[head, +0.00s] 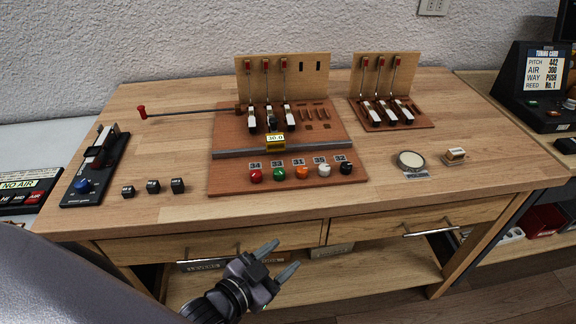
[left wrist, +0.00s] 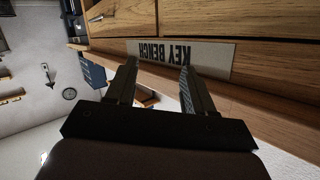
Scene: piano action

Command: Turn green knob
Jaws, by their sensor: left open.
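The green knob (head: 278,174) is in the head view, in a row of coloured knobs at the front of the brown board on the bench. A red knob (head: 255,176) is to its left and an orange knob (head: 302,173) to its right. A small number label stands behind each knob. My left gripper (head: 277,259) is open and empty, in front of the bench and below the tabletop edge, apart from the knobs. In the left wrist view its two fingers (left wrist: 157,82) are spread, with the drawer fronts beyond. My right gripper is not in view.
The bench (head: 190,214) has drawers with a protruding handle (head: 430,230) below its top. Key models with upright hammers (head: 266,80) stand behind the knobs. A red-tipped rod (head: 190,111) reaches left. Small black blocks (head: 153,187) sit left of the board. A round disc (head: 410,160) lies right.

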